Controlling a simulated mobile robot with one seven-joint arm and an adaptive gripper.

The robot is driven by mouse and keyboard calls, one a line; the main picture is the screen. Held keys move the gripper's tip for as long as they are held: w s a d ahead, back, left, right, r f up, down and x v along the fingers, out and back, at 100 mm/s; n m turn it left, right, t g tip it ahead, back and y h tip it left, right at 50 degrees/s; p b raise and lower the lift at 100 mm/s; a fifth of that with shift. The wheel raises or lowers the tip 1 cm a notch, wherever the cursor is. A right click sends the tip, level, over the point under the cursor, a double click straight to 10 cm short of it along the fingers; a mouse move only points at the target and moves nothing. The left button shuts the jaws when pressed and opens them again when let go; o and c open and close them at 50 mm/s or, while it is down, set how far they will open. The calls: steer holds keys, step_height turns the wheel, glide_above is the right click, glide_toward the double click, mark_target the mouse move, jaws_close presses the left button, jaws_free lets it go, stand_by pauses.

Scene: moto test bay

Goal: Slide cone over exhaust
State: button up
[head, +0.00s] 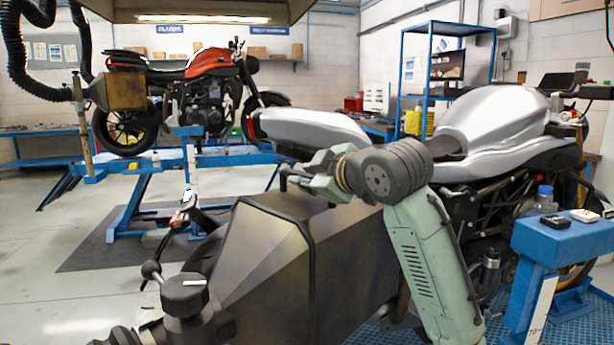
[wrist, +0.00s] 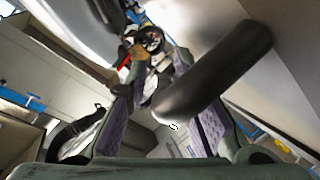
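The cone (head: 345,262) is a large dark bronze metal hood in the head view, tapering toward the lower left. Its wide end points toward the silver motorcycle (head: 500,115); its mouth is hidden behind my arm. The exhaust is not visible, so I cannot tell whether the cone surrounds it. My gripper (head: 302,182) is at the cone's upper edge, below the silver tail. In the wrist view my gripper (wrist: 165,125) has its purple-padded fingers apart. A dark rounded bar (wrist: 222,72) crosses in front of the right finger, its end between the fingers; no clear grip on it shows.
A black jointed fitting (head: 185,292) stands at the cone's narrow end. A blue bench (head: 565,240) with small items is at the right. A red motorcycle (head: 205,65) on a blue lift (head: 150,160) stands behind. The floor (head: 50,250) at left is clear.

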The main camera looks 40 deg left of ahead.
steer(key=v, duration=1.2)
